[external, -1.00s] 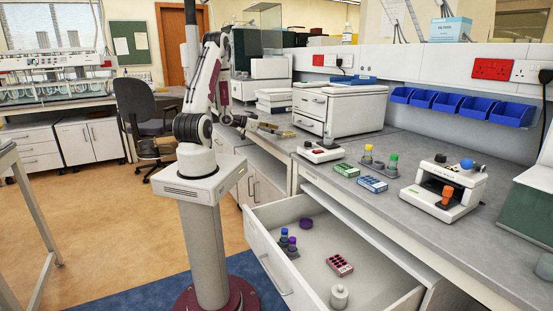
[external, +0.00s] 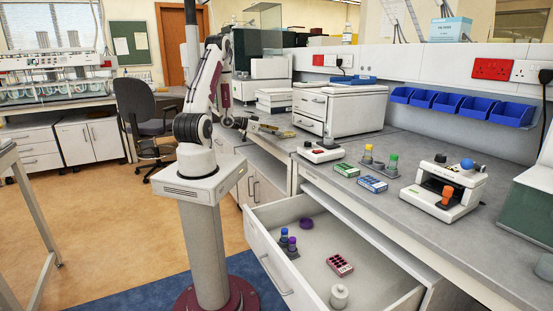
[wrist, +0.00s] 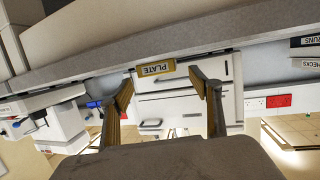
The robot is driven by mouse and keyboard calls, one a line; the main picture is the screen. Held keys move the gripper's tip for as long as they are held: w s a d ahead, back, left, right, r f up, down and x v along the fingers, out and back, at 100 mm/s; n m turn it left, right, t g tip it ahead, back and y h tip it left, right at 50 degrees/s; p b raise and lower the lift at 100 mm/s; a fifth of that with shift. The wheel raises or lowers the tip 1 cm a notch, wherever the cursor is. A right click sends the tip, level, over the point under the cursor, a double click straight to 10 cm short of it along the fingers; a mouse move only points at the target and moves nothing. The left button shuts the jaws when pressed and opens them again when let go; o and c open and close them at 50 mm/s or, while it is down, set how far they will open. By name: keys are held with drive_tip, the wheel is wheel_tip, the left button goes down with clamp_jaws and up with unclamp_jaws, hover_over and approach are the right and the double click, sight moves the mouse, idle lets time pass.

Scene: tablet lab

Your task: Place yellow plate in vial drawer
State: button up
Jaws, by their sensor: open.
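A yellow block-like plate lettered PLATE (wrist: 156,69) shows in the wrist view, at the edge of the grey bench between and beyond my fingertips. In the external view the yellow plate (external: 286,134) is small on the left end of the bench. My gripper (wrist: 160,88) is open, with two tan-padded fingers apart and nothing between them. It also shows in the external view (external: 262,126), low beside the bench end and close to the plate. The open drawer (external: 318,237) at front holds vials with blue and purple caps (external: 288,242).
The drawer also holds a purple round dish (external: 305,223), a pink rack (external: 340,265) and a white bottle (external: 339,296). A white drawer cabinet (external: 340,106) stands behind the plate. Green and blue boxes (external: 372,184) lie on the bench. The drawer's middle has bare floor.

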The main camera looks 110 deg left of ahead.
sight(287, 133)
drive_tip(key=shift+x, duration=1.65)
drive_tip(key=c, duration=1.2)
drive_tip(key=shift+r, duration=0.1)
drive_tip(key=shift+r, duration=4.8)
drive_tip(key=shift+w, duration=0.1)
